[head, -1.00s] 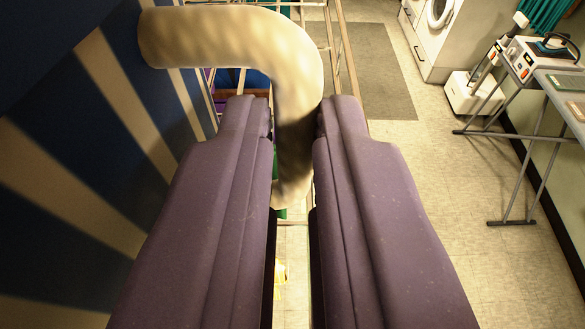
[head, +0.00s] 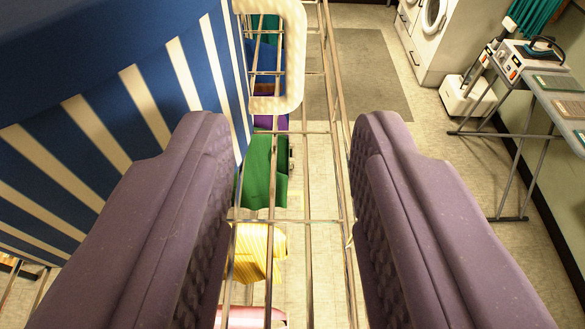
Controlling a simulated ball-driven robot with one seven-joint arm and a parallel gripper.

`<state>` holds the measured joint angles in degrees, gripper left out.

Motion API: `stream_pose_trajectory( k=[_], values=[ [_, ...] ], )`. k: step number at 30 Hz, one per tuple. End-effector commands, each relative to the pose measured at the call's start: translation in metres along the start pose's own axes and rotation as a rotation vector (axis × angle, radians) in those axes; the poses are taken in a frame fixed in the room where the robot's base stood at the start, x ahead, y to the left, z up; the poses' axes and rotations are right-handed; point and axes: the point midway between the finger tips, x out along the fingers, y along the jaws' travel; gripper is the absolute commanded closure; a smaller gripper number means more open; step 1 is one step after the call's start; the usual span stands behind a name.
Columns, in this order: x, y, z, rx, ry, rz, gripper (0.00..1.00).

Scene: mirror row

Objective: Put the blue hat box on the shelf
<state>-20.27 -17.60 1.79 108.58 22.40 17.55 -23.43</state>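The blue hat box (head: 90,55) has cream stripes and fills the upper left of the head view, partly cut off by the frame edge. A cream loop like a handle (head: 298,60) shows at its right end, beyond the fingertips. My gripper (head: 285,135) is open, with two purple padded fingers wide apart and nothing between them. The left finger hides part of the box's right side. The metal-rod shelf (head: 310,220) runs away below and between the fingers. The box is over its left side; I cannot tell whether it touches the rods.
Green (head: 262,172) and striped yellow (head: 258,252) cloths show below the rods. At right stand a folding table (head: 510,85) with an appliance on it, a white machine (head: 440,35) and a small white unit (head: 466,97). A grey mat (head: 365,75) lies on the floor.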

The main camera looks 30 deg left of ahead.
Motion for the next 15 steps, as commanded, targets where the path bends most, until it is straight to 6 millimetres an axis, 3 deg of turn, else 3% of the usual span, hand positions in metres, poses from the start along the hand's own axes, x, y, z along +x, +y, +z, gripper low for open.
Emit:
stream_pose_trajectory(
  k=[5, 12, 15],
  values=[
    [-0.020, 0.001, 0.001, -0.001, 0.000, 0.001, 0.61],
    [-0.024, 0.001, 0.000, 0.000, -0.001, 0.001, 0.61],
    [-0.029, 0.017, -0.011, 0.011, 0.009, 0.038, 0.61]
  ],
)
